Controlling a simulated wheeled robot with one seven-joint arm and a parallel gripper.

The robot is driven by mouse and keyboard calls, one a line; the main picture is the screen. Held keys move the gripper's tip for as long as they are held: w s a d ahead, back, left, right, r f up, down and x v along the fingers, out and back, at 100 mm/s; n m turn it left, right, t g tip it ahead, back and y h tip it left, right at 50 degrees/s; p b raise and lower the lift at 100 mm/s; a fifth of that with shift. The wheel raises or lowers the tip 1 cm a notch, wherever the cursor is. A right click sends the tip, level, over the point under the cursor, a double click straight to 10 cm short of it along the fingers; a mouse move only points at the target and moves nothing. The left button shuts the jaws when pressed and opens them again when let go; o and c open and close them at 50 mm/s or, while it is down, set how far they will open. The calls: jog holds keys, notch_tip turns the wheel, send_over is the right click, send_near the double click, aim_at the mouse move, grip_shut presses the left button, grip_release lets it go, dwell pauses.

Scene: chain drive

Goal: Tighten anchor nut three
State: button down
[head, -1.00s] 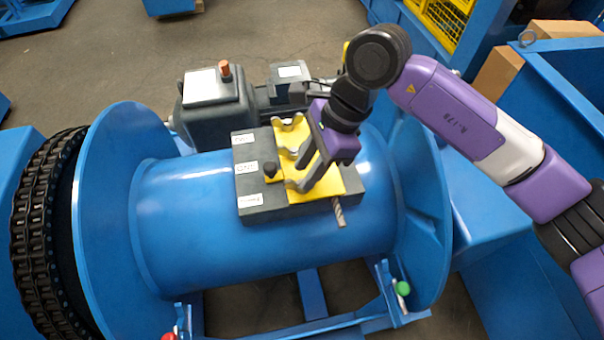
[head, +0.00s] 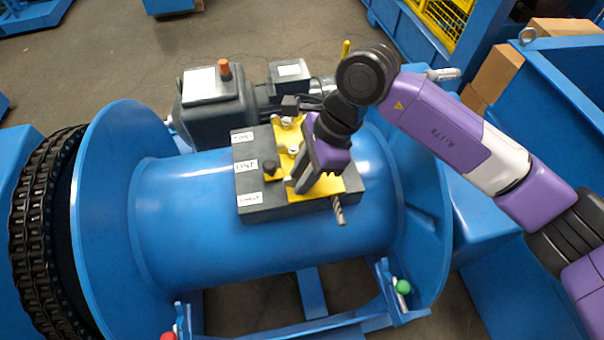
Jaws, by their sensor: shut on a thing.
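A dark anchor block (head: 285,211) with a yellow plate (head: 328,188) sits on top of the blue drum (head: 190,215). Grey winged nuts run in a row along the plate: a far one (head: 287,122), a middle one (head: 293,151) and a near one (head: 290,182). My gripper (head: 297,186) reaches down from the upper right and is shut on the near nut, whose far side the fingers mostly hide. The near nut lies level with the lowest label (head: 250,199), which is too blurred to read surely.
A wire rope end (head: 338,210) sticks out of the block's near side. A motor and gearbox (head: 215,105) stand behind the drum. Drum flanges (head: 105,220) rise on both sides.

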jog(key=shift+m, duration=0.3)
jog(key=c, duration=1.5)
grip_release()
jog(key=shift+r, duration=0.1)
jog(key=v, duration=0.7)
jog(key=shift+d+r+b, duration=0.15)
jog(key=shift+r+b, duration=0.15)
